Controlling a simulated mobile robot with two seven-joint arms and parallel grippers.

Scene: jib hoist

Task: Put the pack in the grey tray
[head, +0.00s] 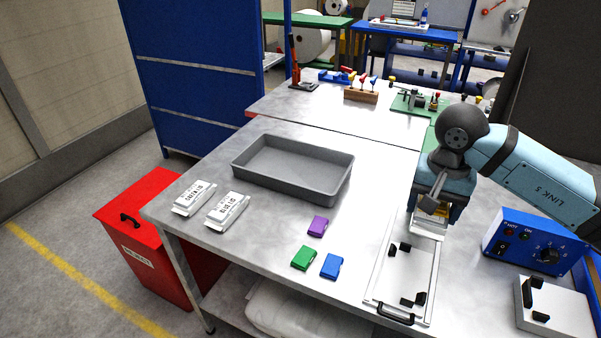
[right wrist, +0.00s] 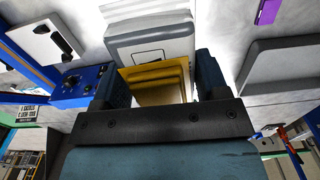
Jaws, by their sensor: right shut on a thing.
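The grey tray (head: 290,165) lies on the metal table and is empty. My right gripper (head: 432,205) is above the table to the right of the tray, pointing down. It is shut on a whitish pack (head: 428,229), which hangs over the far end of the white fixture plate. In the right wrist view the pack (right wrist: 150,42) is grey-white with a yellow part between the fingers. Two similar white packs with printed labels lie left of the tray: one farther left (head: 195,198), one nearer (head: 228,210). My left gripper is out of view.
Purple (head: 318,226), green (head: 305,258) and blue (head: 332,266) small blocks lie in front of the tray. The white fixture plate (head: 395,275) has black clips and a handle. A blue control box (head: 530,240) stands right. A red bin (head: 150,235) stands left.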

